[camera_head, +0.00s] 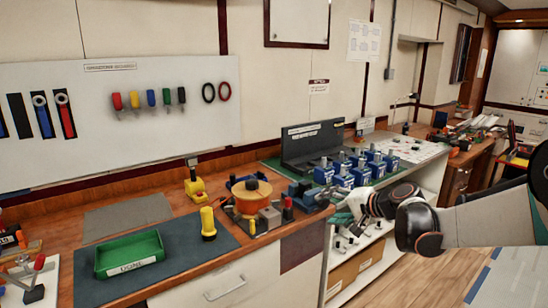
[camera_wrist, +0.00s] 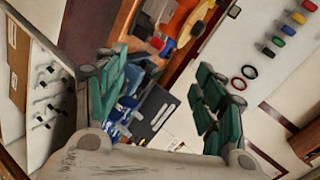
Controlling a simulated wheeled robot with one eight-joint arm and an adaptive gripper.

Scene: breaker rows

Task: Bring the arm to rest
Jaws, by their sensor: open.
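My arm reaches in from the right side of the head view, in front of the bench edge. My gripper (camera_head: 345,213), with teal finger pads, is at its left end, close to the front of the blue breaker-like blocks (camera_head: 345,176). In the wrist view my gripper (camera_wrist: 165,95) shows its two fingers wide apart, with nothing held between them. Behind and between the fingers are blue blocks (camera_wrist: 122,108) and a dark panel (camera_wrist: 153,112). The head view does not show clearly how far the fingers are from the bench.
White shelving (camera_head: 360,250) is below my gripper. A wooden desk (camera_head: 470,155) stands farther back. Open floor (camera_head: 420,280) shows at lower right.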

